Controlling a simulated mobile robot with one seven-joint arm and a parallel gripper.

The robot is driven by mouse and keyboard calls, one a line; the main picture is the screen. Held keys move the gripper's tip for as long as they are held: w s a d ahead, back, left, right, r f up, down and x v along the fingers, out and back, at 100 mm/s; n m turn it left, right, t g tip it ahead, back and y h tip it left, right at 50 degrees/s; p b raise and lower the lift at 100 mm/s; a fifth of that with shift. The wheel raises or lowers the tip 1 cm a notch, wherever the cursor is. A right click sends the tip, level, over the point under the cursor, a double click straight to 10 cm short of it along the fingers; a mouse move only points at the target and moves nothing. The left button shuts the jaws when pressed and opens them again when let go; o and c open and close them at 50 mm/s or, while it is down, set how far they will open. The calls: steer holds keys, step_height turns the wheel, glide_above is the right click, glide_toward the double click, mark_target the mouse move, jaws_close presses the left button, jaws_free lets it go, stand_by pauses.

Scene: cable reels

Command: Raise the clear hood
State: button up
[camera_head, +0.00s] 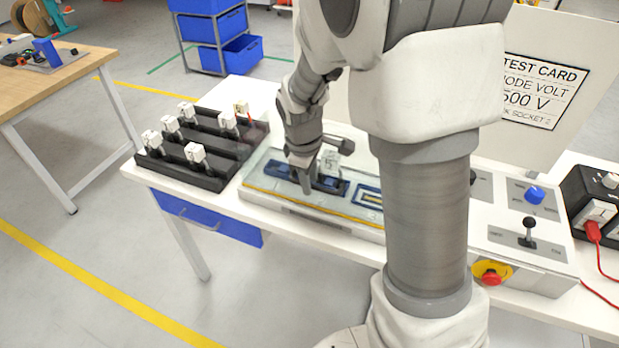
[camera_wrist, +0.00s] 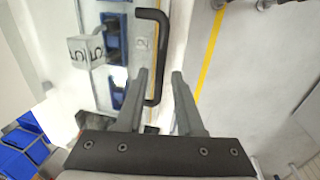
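The clear hood (camera_head: 262,172) appears lowered over a grey test bed with blue sockets (camera_head: 328,184) and a yellow strip along its front. Its clear panel is hard to make out. A black bar handle (camera_wrist: 163,45) shows in the wrist view. My gripper (camera_wrist: 160,74) is open, with the handle's bar between its fingertips in the picture; I see no grip on it. In the head view, my gripper (camera_head: 306,187) points down over the bed's front part, and the handle cannot be made out there. A white block marked 5 (camera_head: 330,160) stands at the sockets.
A black stepped rack (camera_head: 205,150) with several white blocks stands left of the bed. A control box with a black lever (camera_head: 528,232), blue button (camera_head: 534,195) and red stop button (camera_head: 491,274) is to the right. A test card board (camera_head: 541,90) stands behind.

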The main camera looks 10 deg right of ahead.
jaws_close()
stand_by(1.2)
